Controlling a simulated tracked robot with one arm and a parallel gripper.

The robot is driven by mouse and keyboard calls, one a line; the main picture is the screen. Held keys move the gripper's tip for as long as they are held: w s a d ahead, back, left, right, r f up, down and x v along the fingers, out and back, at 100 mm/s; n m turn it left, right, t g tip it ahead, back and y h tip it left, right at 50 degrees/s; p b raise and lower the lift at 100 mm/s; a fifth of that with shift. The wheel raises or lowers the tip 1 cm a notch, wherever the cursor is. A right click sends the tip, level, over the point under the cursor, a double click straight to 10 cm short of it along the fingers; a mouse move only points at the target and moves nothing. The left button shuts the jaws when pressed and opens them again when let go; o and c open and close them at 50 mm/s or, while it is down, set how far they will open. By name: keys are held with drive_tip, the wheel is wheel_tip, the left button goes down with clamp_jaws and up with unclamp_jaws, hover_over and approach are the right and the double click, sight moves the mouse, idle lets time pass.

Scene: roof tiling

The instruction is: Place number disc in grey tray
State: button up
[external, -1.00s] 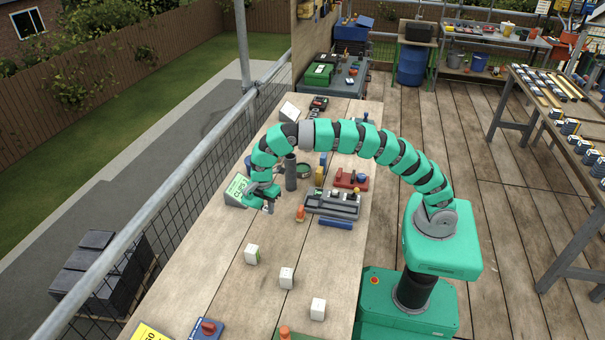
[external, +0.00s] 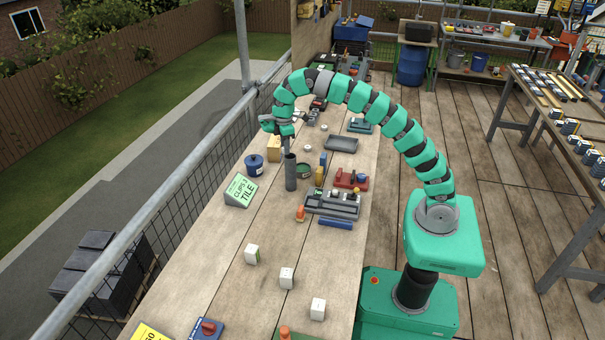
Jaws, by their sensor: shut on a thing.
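My gripper (external: 284,142) hangs fingers-down over the far left part of the bench, just behind the upright dark grey tube (external: 290,172). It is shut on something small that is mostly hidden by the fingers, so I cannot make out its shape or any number. A shallow, empty-looking grey tray (external: 340,144) lies flat on the bench to the right of my gripper. A small pale disc (external: 307,148) lies between them, and another pale disc (external: 324,127) lies farther back. I cannot read numbers on them.
A green sign (external: 241,189), a blue pot (external: 254,165) and a tan block (external: 273,149) stand along the left side. A grey compartment box (external: 332,204) and a red tool (external: 351,179) lie nearer on the right. Several white cubes stand at the front, with bare bench around them.

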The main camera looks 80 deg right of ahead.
drive_tip(key=s+d+m, duration=0.3)
drive_tip(key=d, duration=0.3)
drive_tip(key=s+a+f+m+b, duration=0.2)
drive_tip(key=s+f+m, duration=0.2)
drive_tip(key=f, duration=0.3)
drive_tip(key=shift+m, duration=0.9)
drive_tip(key=s+d+f, duration=0.2)
drive_tip(key=s+d, duration=0.5)
drive_tip(key=d, duration=0.1)
drive_tip(key=s+d+f, duration=0.2)
drive_tip(key=s+d, duration=0.6)
drive_tip(key=s+d+f+p, duration=0.1)
drive_tip(key=s+d+f, duration=0.1)
drive_tip(key=s+d, duration=0.5)
drive_tip(key=shift+s+d+f, duration=0.1)
drive_tip(key=shift+s+d, duration=0.15)
drive_tip(key=shift+d, duration=0.35)
drive_tip(key=b, duration=0.1)
hover_over(341, 145)
drive_tip(key=shift+s+a+f, duration=0.15)
drive_tip(key=shift+a+f, duration=0.05)
drive_tip(key=shift+f, duration=0.6)
drive_tip(key=shift+d+f, duration=0.1)
drive_tip(key=shift+f, duration=0.15)
drive_tip(key=shift+f+b, duration=0.35)
drive_tip(key=shift+f, duration=1.1)
